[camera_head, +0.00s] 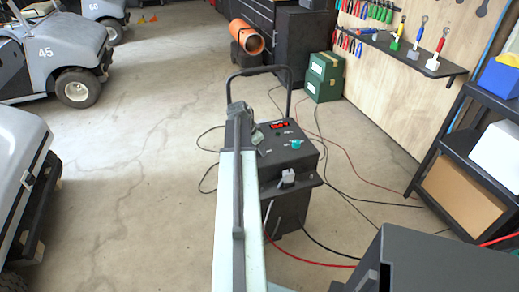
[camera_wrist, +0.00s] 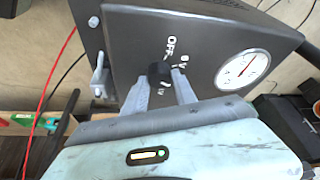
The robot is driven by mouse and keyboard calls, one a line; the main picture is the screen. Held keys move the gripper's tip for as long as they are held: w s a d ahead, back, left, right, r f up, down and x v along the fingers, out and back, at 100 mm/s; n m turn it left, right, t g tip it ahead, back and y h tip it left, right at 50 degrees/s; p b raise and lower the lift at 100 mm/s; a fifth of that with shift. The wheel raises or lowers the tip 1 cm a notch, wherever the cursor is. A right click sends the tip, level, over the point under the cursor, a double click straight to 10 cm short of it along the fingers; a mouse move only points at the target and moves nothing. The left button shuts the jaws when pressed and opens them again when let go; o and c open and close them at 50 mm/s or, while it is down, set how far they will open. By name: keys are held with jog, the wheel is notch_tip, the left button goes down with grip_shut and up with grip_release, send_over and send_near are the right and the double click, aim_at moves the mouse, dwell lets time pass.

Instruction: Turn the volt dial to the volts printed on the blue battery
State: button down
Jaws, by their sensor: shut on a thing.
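A small black volt dial (camera_wrist: 159,75) sits on a dark panel in the wrist view, with white marks "OFF" and "6V" beside it. Another mark next to it is partly hidden by a finger. My gripper (camera_wrist: 160,83) has its two grey fingers on either side of the dial, shut on it. Where the dial points is hard to tell. In the head view my arm reaches to the black charger cart (camera_head: 290,205), and the arm hides the dial. I see no blue battery for certain in either view.
A round white gauge (camera_wrist: 242,68) is beside the dial. Cables lie around the cart. A dark box (camera_head: 430,265) and shelf rack (camera_head: 460,150) stand right; open floor is left.

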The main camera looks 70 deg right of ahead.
jog(key=c, duration=1)
grip_release()
jog(key=p+v, duration=0.7)
jog(key=v, duration=0.1)
jog(key=shift+d, duration=0.1)
